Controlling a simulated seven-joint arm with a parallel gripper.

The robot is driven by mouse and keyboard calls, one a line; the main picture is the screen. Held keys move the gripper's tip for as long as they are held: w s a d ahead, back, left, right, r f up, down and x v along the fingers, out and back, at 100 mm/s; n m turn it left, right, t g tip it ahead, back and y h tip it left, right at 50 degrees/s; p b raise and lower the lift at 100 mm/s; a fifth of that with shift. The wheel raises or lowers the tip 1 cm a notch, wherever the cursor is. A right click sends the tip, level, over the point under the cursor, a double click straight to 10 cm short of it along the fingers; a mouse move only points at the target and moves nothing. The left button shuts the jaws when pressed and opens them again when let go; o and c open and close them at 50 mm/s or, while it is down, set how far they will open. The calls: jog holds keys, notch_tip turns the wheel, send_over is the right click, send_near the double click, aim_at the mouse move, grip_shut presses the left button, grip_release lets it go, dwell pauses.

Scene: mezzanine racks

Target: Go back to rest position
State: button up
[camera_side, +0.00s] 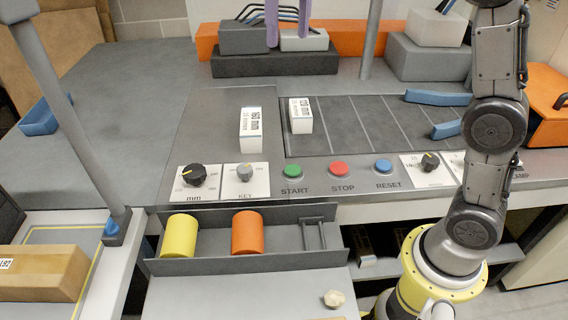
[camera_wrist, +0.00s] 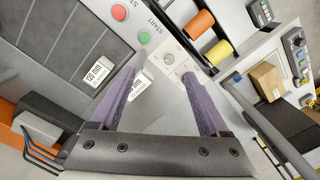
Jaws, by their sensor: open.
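My gripper (camera_side: 287,40) shows only by its two purple fingers at the top of the side view. They are apart, with nothing between them, and appear raised above the panel. In the wrist view my gripper (camera_wrist: 157,72) is also open. A white block marked 160 mm (camera_side: 251,130) stands on the grey panel, apart from the fingers; the left finger partly covers it in the wrist view (camera_wrist: 140,84). A white block marked 120 mm (camera_side: 301,116) stands to its right on the edge of the dark slotted area; it also shows in the wrist view (camera_wrist: 97,72).
A panel carries knobs and green (camera_side: 292,171), red (camera_side: 338,168) and blue (camera_side: 383,166) buttons. A tray (camera_side: 285,262) in front holds a yellow (camera_side: 179,236) and an orange (camera_side: 247,232) cylinder. A grey post (camera_side: 65,110) rises at left, another (camera_side: 371,40) behind.

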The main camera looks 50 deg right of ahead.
jog(key=s+d+f+t, duration=0.1)
jog(key=s+d+t, duration=0.1)
jog(key=s, duration=0.6)
jog(key=s+d+f+t, duration=0.1)
jog(key=s+f+t, duration=0.1)
jog(key=s, duration=0.7)
jog(key=s+d+f+t, duration=0.1)
jog(key=s+f, duration=0.4)
jog(key=f, duration=0.7)
jog(key=shift+s+f+n+t+h, duration=0.15)
jog(key=shift+f+n+t+h, duration=0.15)
jog(key=shift+f+n+t, duration=0.1)
